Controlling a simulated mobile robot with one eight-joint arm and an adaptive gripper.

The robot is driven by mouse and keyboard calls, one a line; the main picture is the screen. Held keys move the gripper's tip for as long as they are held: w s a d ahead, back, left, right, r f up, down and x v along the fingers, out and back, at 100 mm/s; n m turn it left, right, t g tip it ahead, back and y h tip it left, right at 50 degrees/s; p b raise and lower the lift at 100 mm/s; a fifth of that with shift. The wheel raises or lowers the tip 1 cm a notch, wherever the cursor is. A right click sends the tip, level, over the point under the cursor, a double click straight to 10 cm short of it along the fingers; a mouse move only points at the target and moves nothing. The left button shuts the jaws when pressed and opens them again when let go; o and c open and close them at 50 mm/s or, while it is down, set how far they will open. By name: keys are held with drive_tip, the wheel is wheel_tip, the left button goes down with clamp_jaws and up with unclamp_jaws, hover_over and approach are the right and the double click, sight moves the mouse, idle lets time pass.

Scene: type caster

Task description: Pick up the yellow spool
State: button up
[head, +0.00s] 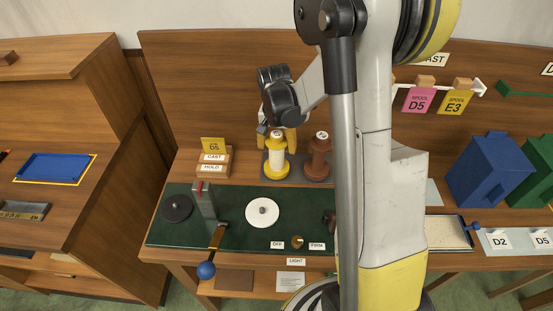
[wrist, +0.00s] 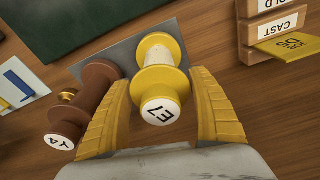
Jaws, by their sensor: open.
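The yellow spool (head: 275,160) stands upright on a dark grey pad (head: 312,174) on the wooden bench, with a white band around its middle. In the wrist view the yellow spool (wrist: 158,70) shows a white end label reading E7. My gripper (wrist: 166,97) is open, with its yellow fingers on either side of the spool's near end. I cannot tell whether a finger touches it. In the head view my gripper (head: 280,136) is right at the spool's top and partly hidden by the wrist.
A brown spool (head: 317,158) stands close beside the yellow one; in the wrist view it (wrist: 95,92) lies just outside the left finger. A wooden holder (head: 212,165) with CAST and HOLD labels is to the left. A green board (head: 160,228) with a blue-knobbed lever (head: 206,270) is in front.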

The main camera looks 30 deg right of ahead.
drive_tip(key=shift+w+f, duration=0.1)
drive_tip(key=shift+f, duration=0.5)
drive_tip(key=shift+r, duration=0.1)
drive_tip(key=c, duration=1.4)
drive_tip(key=shift+o, duration=0.2)
